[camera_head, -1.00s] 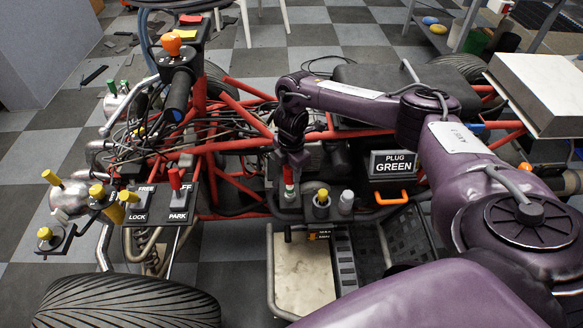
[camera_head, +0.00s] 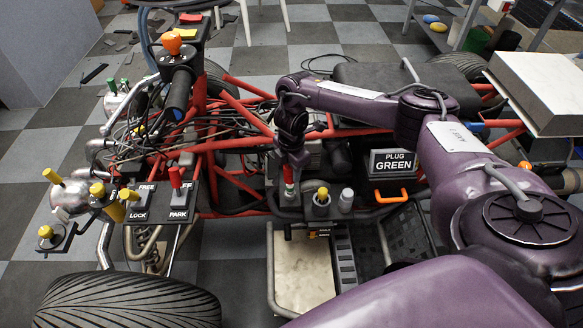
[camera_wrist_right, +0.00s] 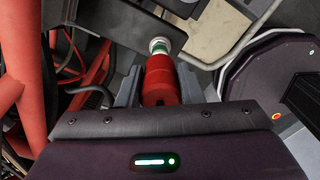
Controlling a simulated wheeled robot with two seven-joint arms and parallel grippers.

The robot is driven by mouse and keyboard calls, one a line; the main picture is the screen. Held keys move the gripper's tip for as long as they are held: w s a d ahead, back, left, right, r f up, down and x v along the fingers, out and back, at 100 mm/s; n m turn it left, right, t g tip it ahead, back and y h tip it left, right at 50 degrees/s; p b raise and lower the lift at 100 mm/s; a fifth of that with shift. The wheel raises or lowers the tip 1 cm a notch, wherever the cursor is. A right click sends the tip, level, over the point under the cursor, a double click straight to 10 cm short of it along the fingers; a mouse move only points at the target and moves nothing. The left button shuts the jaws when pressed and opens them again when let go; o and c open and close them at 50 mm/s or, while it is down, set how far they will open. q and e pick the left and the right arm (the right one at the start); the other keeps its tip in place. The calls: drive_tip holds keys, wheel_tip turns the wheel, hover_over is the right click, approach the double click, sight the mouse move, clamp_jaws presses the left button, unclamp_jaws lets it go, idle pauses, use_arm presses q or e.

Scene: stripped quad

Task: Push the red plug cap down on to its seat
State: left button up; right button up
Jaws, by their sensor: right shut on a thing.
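The red plug cap (camera_head: 289,174) is upright at the rack in the middle of the head view. In the right wrist view the red cap (camera_wrist_right: 161,82) lies between the two grey fingers of my right gripper (camera_wrist_right: 159,88). A green band (camera_wrist_right: 159,57) and a pale end piece (camera_wrist_right: 159,46) show beyond it. My right gripper (camera_head: 290,162) is shut on the cap from above. Whether the cap touches its seat cannot be told. My left gripper is not in view.
A yellow-topped plug (camera_head: 322,196) and a grey-topped one (camera_head: 346,199) stand close to the right of the cap. A sign (camera_head: 393,164) reads PLUG GREEN. Red frame tubes (camera_head: 235,177) run at the left. Lever plates (camera_head: 180,203) marked PARK and LOCK stand further left.

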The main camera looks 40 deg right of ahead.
sight(291, 181)
use_arm(q)
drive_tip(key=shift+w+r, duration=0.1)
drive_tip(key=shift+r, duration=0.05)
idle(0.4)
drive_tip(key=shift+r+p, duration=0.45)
drive_tip(key=shift+p, duration=0.1)
idle(0.5)
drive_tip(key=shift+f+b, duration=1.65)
use_arm(e)
drive_tip(key=shift+f, duration=2.45)
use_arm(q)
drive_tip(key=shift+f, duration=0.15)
use_arm(e)
drive_tip(key=shift+s+f, duration=0.1)
drive_tip(key=shift+f, duration=0.15)
use_arm(q)
drive_tip(key=shift+b, duration=0.3)
use_arm(e)
drive_tip(key=o, duration=1.1)
drive_tip(key=shift+d, duration=0.1)
drive_tip(key=shift+c, duration=0.2)
